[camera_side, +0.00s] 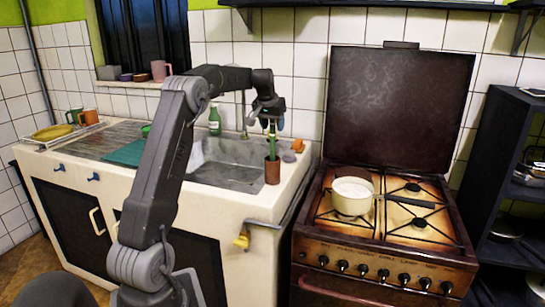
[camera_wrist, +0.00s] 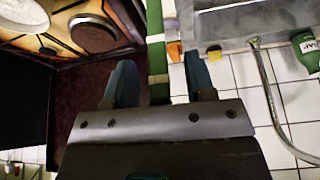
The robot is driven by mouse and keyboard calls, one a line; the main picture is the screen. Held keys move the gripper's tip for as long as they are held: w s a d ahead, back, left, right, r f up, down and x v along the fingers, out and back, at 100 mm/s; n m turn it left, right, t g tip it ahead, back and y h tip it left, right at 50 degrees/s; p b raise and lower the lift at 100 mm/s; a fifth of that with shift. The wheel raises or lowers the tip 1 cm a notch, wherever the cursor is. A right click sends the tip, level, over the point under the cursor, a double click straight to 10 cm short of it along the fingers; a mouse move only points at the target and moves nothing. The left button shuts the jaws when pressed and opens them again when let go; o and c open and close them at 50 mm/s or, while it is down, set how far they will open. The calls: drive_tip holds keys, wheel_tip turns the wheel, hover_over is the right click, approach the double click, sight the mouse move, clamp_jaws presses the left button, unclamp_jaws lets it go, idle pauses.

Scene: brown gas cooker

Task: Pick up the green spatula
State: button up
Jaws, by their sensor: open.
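The green spatula (camera_side: 272,147) stands upright in a brown cup (camera_side: 272,172) on the right end of the sink counter. My gripper (camera_side: 271,120) is over the cup at the spatula's upper end, pointing down. In the wrist view, the green spatula (camera_wrist: 158,62) runs between the two blue-grey fingers of my gripper (camera_wrist: 162,82). The fingers are open, with the spatula between them. I cannot tell whether either finger touches it.
A cooker (camera_side: 380,235) with a white pot (camera_side: 352,197) stands right of the counter, its dark lid (camera_side: 400,105) raised. The sink (camera_side: 232,165), a tap (camera_wrist: 272,95) and a green bottle (camera_side: 214,122) are close by. A tiled wall is behind.

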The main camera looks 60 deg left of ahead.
clamp_jaws()
idle(0.4)
